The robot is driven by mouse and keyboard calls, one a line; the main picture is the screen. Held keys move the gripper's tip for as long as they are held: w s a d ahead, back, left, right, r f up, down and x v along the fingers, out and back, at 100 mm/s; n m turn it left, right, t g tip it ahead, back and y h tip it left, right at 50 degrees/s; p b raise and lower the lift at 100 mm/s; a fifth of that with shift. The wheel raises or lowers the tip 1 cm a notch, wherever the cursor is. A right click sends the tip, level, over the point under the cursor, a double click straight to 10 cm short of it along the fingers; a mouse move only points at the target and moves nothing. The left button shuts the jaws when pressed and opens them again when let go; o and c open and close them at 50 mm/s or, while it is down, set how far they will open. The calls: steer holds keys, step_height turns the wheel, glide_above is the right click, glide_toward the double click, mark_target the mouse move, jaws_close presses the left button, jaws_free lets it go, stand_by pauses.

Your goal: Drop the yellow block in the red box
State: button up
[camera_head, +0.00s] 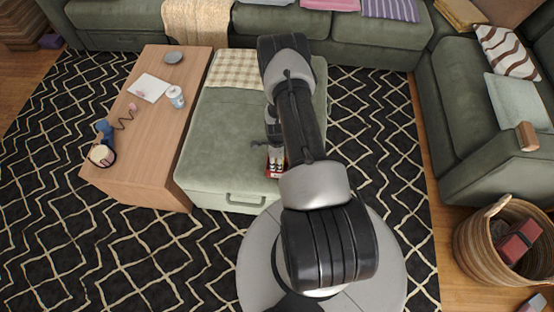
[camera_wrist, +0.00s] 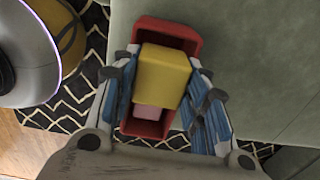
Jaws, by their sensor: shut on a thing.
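The yellow block (camera_wrist: 162,74) is held between the two fingers of my gripper (camera_wrist: 162,62) in the wrist view. The red box (camera_wrist: 178,27) shows behind and below the block, with its far and near ends visible. A pink thing (camera_wrist: 148,112) lies inside the box, partly covered by the block. In the head view the red box (camera_head: 270,174) sits near the front edge of the green ottoman, mostly hidden by my arm. The block appears over the box opening; its exact height above it cannot be told.
The green ottoman (camera_head: 215,145) has a checked cloth at its back. A wooden table (camera_head: 150,115) on the left holds a cup, a paper and other small items. A wicker basket (camera_head: 475,248) stands at the lower right, and green sofas stand behind and right.

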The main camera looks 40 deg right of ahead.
steer(key=o, duration=1.1)
steer(key=shift+o, duration=0.2)
steer(key=shift+r, duration=0.1)
step_height(320, 180, up, 12)
stand_by(0.4)
